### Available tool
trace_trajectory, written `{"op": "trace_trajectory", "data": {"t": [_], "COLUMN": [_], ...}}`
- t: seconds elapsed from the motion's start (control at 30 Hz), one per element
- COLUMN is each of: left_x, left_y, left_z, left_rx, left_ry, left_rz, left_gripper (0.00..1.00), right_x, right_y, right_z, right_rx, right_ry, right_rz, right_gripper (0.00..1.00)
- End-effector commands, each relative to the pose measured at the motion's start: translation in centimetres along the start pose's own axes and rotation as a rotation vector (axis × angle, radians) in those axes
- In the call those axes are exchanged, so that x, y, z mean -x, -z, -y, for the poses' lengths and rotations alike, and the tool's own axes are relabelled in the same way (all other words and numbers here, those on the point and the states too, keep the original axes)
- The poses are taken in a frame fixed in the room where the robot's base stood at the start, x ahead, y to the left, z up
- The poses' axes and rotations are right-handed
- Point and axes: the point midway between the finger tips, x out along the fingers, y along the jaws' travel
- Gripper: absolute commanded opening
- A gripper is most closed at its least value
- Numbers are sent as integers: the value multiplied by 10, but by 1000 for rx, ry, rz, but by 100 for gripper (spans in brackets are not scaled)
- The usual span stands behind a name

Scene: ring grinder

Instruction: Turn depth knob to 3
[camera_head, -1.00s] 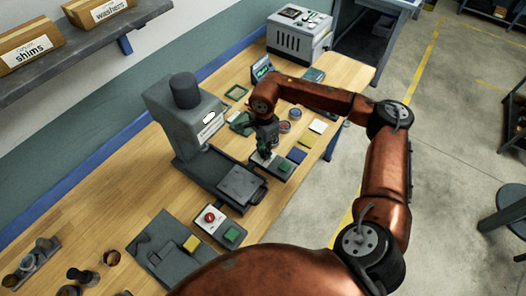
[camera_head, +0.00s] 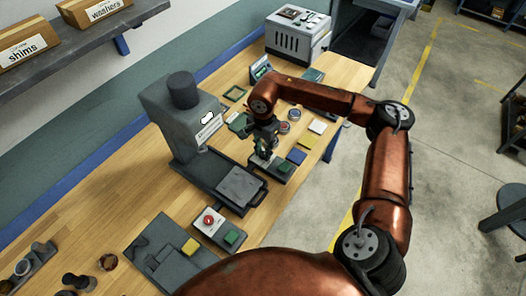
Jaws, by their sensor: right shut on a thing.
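The grey ring grinder (camera_head: 188,120) stands on the wooden bench, its flat table (camera_head: 240,187) toward the front. My right gripper (camera_head: 264,155) points down over a small dark control panel (camera_head: 283,168) just right of the grinder. It is shut on a small part at the panel's left end, which I take to be the depth knob. The fingers and wrist hide the knob, so its pointer and numbers cannot be read. A green patch shows on the panel beside the fingers. My left gripper is not in view.
A box with a red button (camera_head: 208,220) and green button (camera_head: 231,237) sits in front of the grinder. A grey machine (camera_head: 298,33) stands at the back.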

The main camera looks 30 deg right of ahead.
Motion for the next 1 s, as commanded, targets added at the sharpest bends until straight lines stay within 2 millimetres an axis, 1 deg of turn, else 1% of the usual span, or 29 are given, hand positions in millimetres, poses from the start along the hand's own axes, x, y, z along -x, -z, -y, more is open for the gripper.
{"op": "trace_trajectory", "data": {"t": [0.07,0.1,0.3,0.33,0.57,0.67,0.77,0.87,1.0], "left_x": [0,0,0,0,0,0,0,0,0], "left_y": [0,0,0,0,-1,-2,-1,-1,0], "left_z": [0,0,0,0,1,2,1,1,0], "left_rx": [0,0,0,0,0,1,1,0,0], "left_ry": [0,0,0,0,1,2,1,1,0], "left_rz": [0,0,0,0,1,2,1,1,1], "left_gripper": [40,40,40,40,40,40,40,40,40], "right_x": [1,1,1,1,0,4,16,34,65], "right_y": [1,1,1,0,0,0,1,0,1], "right_z": [1,1,0,0,0,1,1,2,1], "right_rx": [-2,-2,-2,-2,-1,-2,-2,-1,-2], "right_ry": [3,3,2,2,1,2,4,5,5], "right_rz": [-2,-2,-1,-1,0,-1,-2,-1,-2], "right_gripper": [0,24,38,39,39,39,39,39,39]}}
